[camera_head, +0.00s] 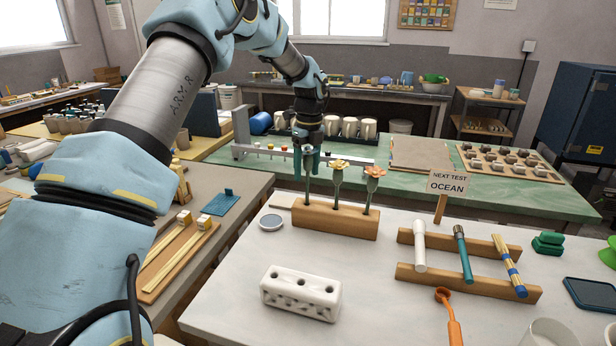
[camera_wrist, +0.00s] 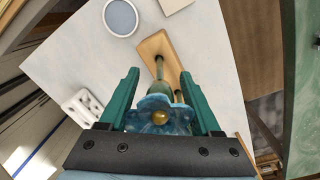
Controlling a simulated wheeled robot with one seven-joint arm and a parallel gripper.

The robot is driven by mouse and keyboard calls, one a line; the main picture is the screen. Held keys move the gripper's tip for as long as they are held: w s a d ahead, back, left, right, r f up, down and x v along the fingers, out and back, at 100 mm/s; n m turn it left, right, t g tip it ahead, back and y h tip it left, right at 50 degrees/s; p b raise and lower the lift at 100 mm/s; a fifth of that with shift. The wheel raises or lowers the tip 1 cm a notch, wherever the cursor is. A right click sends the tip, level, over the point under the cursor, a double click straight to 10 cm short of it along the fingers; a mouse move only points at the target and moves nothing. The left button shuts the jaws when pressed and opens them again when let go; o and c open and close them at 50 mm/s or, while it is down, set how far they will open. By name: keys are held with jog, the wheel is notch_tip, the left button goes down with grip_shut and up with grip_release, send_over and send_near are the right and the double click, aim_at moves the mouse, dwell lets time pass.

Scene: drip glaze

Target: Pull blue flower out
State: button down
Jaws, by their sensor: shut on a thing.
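My gripper (camera_head: 308,160) is above the left end of a wooden block (camera_head: 335,224) on the white table, pointing down. In the wrist view my gripper (camera_wrist: 160,75) has its green fingers on either side of the blue flower (camera_wrist: 158,117), which has a yellow centre, and is shut on it. The flower's green stem (camera_head: 308,192) runs down to the block's left hole; its lower end is hidden. The blue head is hidden by the fingers in the head view. A yellow-orange flower (camera_head: 339,166) and a coral flower (camera_head: 375,172) stand upright in the block, to the right.
A white block with holes (camera_head: 300,292) lies in front. A small round dish (camera_head: 271,222) is left of the wooden block. A rack with several tools (camera_head: 465,285) and a "NEXT TEST OCEAN" sign (camera_head: 453,184) are to the right. A grey rail stand (camera_head: 242,130) is behind.

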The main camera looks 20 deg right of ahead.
aim_at(307, 149)
jog(key=shift+w+d+r+p, duration=0.1)
jog(key=shift+r+p, duration=0.55)
jog(key=shift+r, duration=0.6)
jog(key=shift+w+r+p, duration=0.1)
jog(key=shift+r+p, duration=0.55)
jog(key=shift+r, duration=0.65)
